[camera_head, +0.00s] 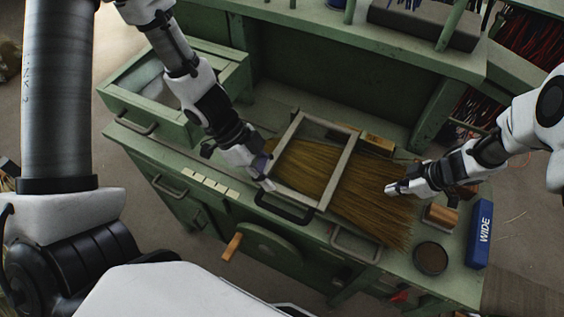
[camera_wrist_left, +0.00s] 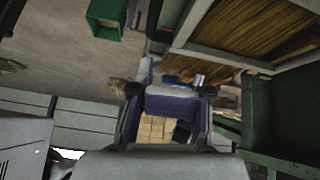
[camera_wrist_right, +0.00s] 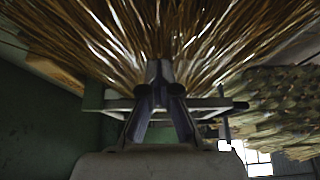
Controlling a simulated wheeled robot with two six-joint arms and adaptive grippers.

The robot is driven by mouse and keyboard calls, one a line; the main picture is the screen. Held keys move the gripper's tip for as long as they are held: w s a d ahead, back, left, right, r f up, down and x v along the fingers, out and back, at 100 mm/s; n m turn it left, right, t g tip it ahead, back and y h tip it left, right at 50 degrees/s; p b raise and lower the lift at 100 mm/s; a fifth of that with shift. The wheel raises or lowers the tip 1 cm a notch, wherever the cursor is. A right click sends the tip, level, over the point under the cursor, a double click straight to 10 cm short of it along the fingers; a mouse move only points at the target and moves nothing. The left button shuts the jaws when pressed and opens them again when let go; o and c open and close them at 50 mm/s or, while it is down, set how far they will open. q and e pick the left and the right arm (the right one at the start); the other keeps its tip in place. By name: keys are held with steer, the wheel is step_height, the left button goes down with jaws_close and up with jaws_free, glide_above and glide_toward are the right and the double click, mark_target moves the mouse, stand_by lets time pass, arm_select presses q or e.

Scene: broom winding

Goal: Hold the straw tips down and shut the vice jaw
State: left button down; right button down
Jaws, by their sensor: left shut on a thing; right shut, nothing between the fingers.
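A grey rectangular frame, the vice jaw (camera_head: 346,165), lies over a fan of brown straw (camera_head: 318,165). The straw tips (camera_head: 395,222) spread out past its right side. My left gripper (camera_head: 266,181) is at the frame's left side and is closed on part of it; the exact contact is hard to see. In the left wrist view, the frame (camera_wrist_left: 222,60) and straw (camera_wrist_left: 235,28) show at upper right. My right gripper (camera_head: 393,188) is shut and empty at the straw tips. In the right wrist view its fingers (camera_wrist_right: 160,75) meet against the straw (camera_wrist_right: 190,35).
On the green bench (camera_head: 385,262) stand a blue box (camera_head: 480,233), a round dark tin (camera_head: 431,258) and a small wooden block (camera_head: 440,215). A wooden block (camera_head: 378,141) lies behind the frame.

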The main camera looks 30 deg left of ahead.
mark_target(291, 194)
arm_select(q)
steer(key=w+d+y, duration=0.1)
steer(key=w+f+y, duration=0.1)
steer(key=w, duration=0.1)
steer(key=w+d+m+y, duration=0.1)
steer(key=shift+w+d+f+y, duration=0.25)
steer(key=shift+d+f+y, duration=0.05)
steer(key=shift+f, duration=0.1)
arm_select(e)
steer(key=shift+d+f, duration=0.1)
steer(key=shift+d, duration=0.05)
arm_select(q)
steer(key=shift+d+f+m+y, duration=0.25)
steer(key=shift+d+m+y, duration=0.05)
steer(key=shift+s+d+f+m+y, duration=0.25)
steer(key=shift+f+m+y, duration=0.05)
steer(key=shift+f, duration=2.25)
arm_select(e)
steer(key=shift+s, duration=0.1)
arm_select(q)
steer(key=shift+f, duration=0.45)
steer(key=shift+r, duration=0.1)
steer(key=shift+r, duration=2.9)
